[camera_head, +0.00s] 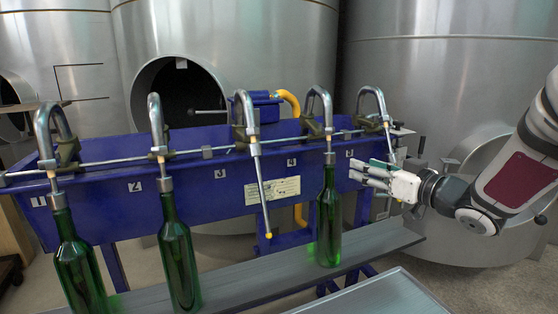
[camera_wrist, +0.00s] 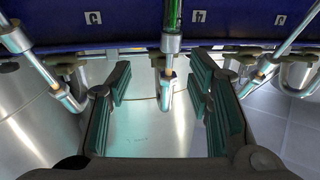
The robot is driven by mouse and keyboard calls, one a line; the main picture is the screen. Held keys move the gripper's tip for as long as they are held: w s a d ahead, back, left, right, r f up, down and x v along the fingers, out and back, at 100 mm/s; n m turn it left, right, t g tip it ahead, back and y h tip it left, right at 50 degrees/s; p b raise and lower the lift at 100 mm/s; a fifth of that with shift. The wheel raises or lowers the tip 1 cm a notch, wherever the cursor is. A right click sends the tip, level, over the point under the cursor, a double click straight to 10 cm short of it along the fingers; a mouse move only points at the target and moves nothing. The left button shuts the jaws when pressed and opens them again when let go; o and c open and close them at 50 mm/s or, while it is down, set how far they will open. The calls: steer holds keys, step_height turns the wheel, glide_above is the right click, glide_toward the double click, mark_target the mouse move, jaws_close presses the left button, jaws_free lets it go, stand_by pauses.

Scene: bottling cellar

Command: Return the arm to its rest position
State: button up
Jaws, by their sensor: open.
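My gripper (camera_head: 368,174) is at the right end of the blue filling machine (camera_head: 225,195), in front of the fifth spout, fingers pointing left. It is open and empty. In the wrist view, which looks upside down, its green-padded fingers (camera_wrist: 162,88) stand wide apart. Between them, farther off, show a metal spout (camera_wrist: 167,88) and a green bottle neck (camera_wrist: 174,14). The arm reaches in from the right edge of the head view. Green bottles stand upright under spout 1 (camera_head: 80,265), spout 2 (camera_head: 179,265) and spout 4 (camera_head: 328,220).
Spout 3 (camera_head: 252,135) has no bottle. The fifth spout (camera_head: 376,105) rises just behind my gripper. A grey shelf (camera_head: 250,285) runs beneath the bottles, and a grey tray (camera_head: 390,295) lies at the bottom. Large steel tanks (camera_head: 450,80) stand behind.

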steer(key=s+d+f+m+g+h, duration=0.1)
steer(key=s+d+m+g+h, duration=0.15)
steer(key=s+h, duration=0.4)
steer(key=s+d+m+g+h, duration=0.25)
steer(key=s+g+h, duration=0.2)
steer(key=s, duration=0.35)
steer(key=s+a+f+g+y, duration=0.1)
steer(key=s+a+f+g, duration=0.2)
steer(key=s, duration=0.7)
steer(key=s+a+f+g+y, duration=0.1)
steer(key=s+a+g, duration=0.1)
steer(key=s+a, duration=0.5)
steer(key=s+a+f+g+y, duration=0.1)
steer(key=s+a+f+g, duration=0.15)
steer(key=s, duration=0.95)
step_height(320, 180, up, 25)
steer(key=d+t+p, duration=0.1)
steer(key=t+p, duration=0.2)
steer(key=p, duration=1.9)
steer(key=shift+w+f+p, duration=0.2)
steer(key=shift+w+p, duration=0.1)
steer(key=shift+w, duration=0.15)
